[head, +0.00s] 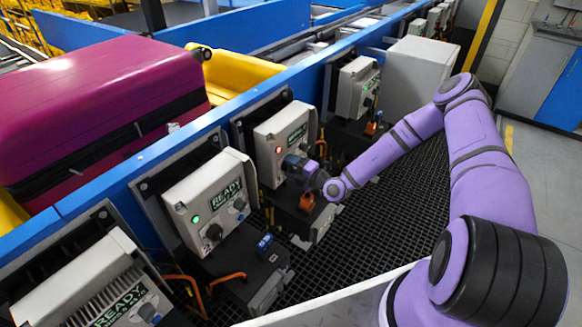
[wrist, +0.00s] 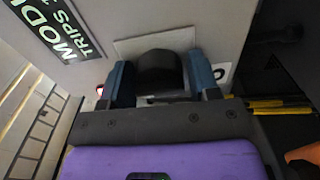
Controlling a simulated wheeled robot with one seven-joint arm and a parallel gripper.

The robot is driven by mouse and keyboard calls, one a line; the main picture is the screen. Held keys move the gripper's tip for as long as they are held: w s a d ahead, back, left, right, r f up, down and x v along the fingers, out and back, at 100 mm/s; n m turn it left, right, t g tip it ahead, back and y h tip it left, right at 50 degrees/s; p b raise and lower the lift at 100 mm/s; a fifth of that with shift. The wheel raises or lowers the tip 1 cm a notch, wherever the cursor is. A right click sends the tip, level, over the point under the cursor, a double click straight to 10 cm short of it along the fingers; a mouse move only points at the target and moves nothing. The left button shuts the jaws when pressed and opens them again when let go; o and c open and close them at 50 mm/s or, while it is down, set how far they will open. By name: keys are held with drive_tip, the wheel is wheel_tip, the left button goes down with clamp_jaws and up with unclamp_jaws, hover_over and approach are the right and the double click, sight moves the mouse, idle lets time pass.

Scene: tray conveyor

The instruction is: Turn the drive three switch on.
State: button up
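The drive three unit is a pale control box (head: 279,148) on the conveyor side, with a lit red light (head: 278,150) and a dark label with green text. My gripper (head: 297,166) is at the lower right of its face and hides the switch in the head view. In the wrist view, the dark rounded switch knob (wrist: 160,70) stands between the two blue fingers of my gripper (wrist: 161,82). The fingers appear to lie against both its sides. The knob's pointing direction cannot be read. A white plate (wrist: 130,46) shows behind it.
A nearer box (head: 208,203) marked 2 has a green light and a READY label. Another box (head: 357,87) stands beyond. A magenta suitcase (head: 100,105) lies in a yellow tray on the conveyor. Orange connectors and cables hang below the boxes. Black grating (head: 385,215) is open floor.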

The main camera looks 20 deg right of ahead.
drive_tip(key=shift+o, duration=1.2)
drive_tip(key=v, duration=1)
drive_tip(key=shift+s+d, duration=0.25)
drive_tip(key=shift+s, duration=0.05)
drive_tip(key=shift+r, duration=0.1)
